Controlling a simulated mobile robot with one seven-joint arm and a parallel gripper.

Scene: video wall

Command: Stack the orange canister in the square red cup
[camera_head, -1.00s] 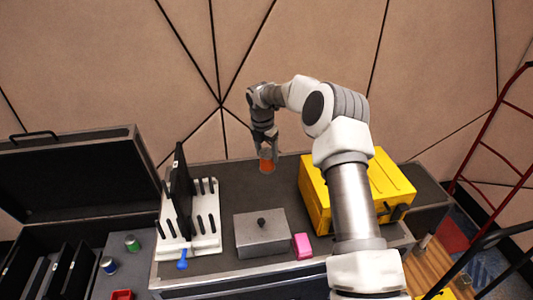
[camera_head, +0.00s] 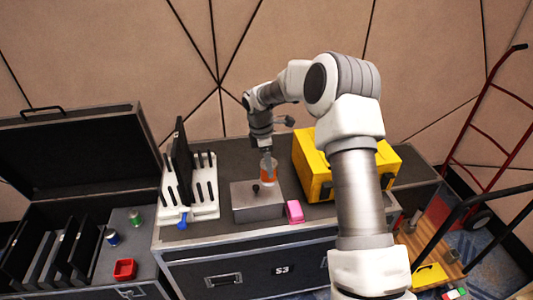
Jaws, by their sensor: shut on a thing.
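The orange canister (camera_head: 270,177) is in my gripper (camera_head: 268,160), upright, just behind and above the right part of the grey metal box. The fingers are shut around its upper part. Whether its base touches anything is unclear. The square red cup (camera_head: 125,269) stands at the lower left on the grey case top, open side up, well to the left of and nearer than my gripper. I see nothing in it at this size.
A grey box with a black knob (camera_head: 257,203), a pink block (camera_head: 294,211), a white slotted rack (camera_head: 190,200) and a yellow case (camera_head: 312,170) stand on the central case.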

